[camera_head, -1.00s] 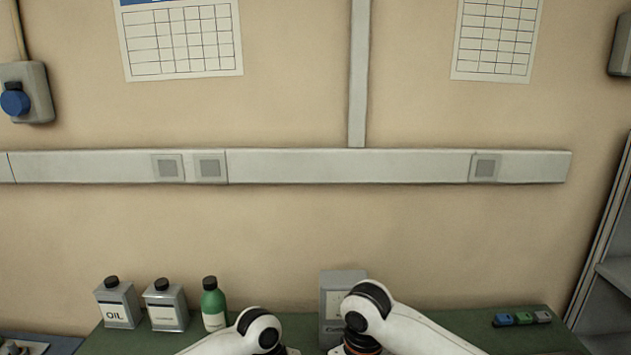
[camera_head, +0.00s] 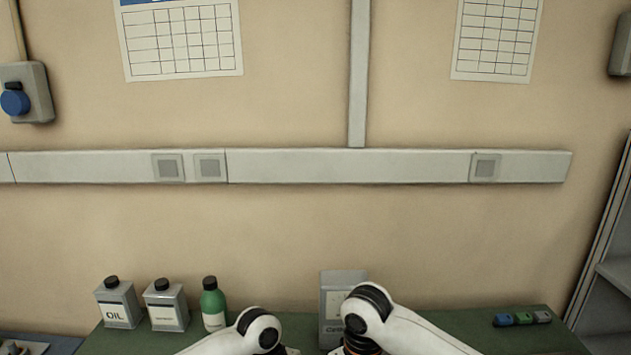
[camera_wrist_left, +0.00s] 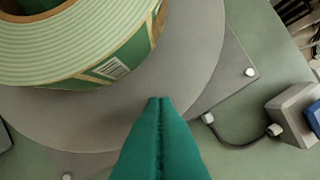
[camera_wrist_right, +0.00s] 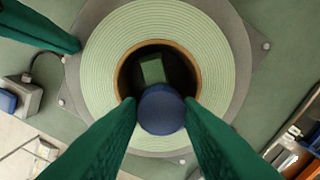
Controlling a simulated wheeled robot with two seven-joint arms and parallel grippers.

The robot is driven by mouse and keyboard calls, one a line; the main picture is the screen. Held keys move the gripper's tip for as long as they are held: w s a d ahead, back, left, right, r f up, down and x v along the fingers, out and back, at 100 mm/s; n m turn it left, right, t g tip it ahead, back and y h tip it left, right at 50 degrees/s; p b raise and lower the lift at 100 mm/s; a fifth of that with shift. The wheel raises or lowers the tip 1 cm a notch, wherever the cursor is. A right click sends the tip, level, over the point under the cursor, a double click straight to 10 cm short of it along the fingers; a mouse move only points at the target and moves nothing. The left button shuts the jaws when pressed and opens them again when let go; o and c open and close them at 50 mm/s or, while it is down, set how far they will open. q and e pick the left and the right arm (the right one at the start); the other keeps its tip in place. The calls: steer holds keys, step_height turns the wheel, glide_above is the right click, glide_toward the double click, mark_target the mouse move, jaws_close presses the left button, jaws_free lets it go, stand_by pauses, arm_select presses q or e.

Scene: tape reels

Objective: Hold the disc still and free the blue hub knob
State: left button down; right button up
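In the right wrist view a pale green tape reel (camera_wrist_right: 105,65) lies on a grey disc (camera_wrist_left: 205,50), with a dark open hub in its middle. The round blue hub knob (camera_wrist_right: 162,109) is in the near part of the hub. My right gripper (camera_wrist_right: 161,101) has a finger on each side of the knob, seemingly touching both sides. My left gripper (camera_wrist_left: 160,100) has its green fingers pressed together, tips over the grey disc beside the reel; contact is unclear. It also shows at upper left in the right wrist view (camera_wrist_right: 76,45). The head view hides both grippers.
A grey plate with bolts (camera_wrist_left: 232,75) lies under the disc. A cable runs to a grey box with a blue part (camera_wrist_left: 293,112). An oil can (camera_head: 118,305), a green bottle (camera_head: 213,303) and a grey box (camera_head: 342,290) stand at the bench back.

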arm_select(q)
steer(key=shift+s+a+f, duration=0.1)
steer(key=shift+s+f, duration=0.05)
steer(key=shift+f, duration=0.2)
arm_select(e)
steer(key=c, duration=0.4)
